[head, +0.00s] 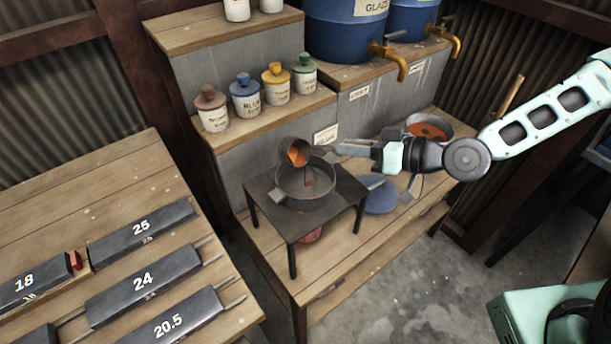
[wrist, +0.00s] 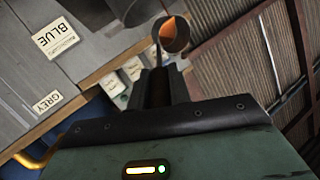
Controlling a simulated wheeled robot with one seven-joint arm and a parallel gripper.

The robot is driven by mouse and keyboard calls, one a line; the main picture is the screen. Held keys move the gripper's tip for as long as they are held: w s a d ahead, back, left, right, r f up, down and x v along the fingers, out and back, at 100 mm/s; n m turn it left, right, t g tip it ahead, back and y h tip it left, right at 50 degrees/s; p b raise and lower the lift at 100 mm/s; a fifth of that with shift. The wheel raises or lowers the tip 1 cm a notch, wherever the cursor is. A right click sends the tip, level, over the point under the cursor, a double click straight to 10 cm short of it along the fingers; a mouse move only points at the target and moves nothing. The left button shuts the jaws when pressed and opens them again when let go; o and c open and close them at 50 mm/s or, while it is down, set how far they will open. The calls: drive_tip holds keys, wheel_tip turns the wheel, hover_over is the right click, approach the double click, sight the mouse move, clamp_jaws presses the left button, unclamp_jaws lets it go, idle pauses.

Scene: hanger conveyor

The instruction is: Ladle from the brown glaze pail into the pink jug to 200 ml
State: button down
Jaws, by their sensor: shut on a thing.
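My gripper (head: 372,148) is shut on the ladle's handle. The ladle's dark cup (head: 295,152) holds orange-brown glaze and is tilted above a grey, see-through-looking round vessel (head: 279,184) on a black stand (head: 262,203). A thin brown streak shows inside this vessel below the cup. The ladle cup also shows in the wrist view (wrist: 174,36), ahead of the fingers. A pail of orange-brown glaze (head: 430,127) stands at the right, partly behind my arm. A pinkish round thing (head: 312,235) sits under the stand, mostly hidden; I cannot tell whether it is the jug.
A blue round thing (head: 381,197) lies right of the stand. Lidded jars (head: 246,98) line the shelf behind. Blue drums (head: 342,30) with brass taps stand above. A wooden table with numbered dark blocks (head: 143,282) is at the left.

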drive_tip(key=shift+w+a+r+p, duration=0.1)
drive_tip(key=shift+r+p, duration=0.35)
drive_tip(key=shift+p, duration=0.25)
drive_tip(key=p, duration=0.1)
drive_tip(key=r+g+h+p, duration=0.1)
drive_tip(key=p, duration=0.1)
drive_tip(key=shift+w+a+r, duration=0.25)
drive_tip(key=shift+w, duration=0.05)
drive_tip(key=w+r+g+h+p, duration=0.1)
drive_tip(key=p, duration=0.2)
drive_tip(key=a+m+g+h+p, duration=0.1)
drive_tip(key=p, duration=0.2)
drive_tip(key=shift+w+a+r+p, duration=0.1)
drive_tip(key=shift+w+r+p, duration=0.25)
drive_tip(key=shift+w+p, duration=0.05)
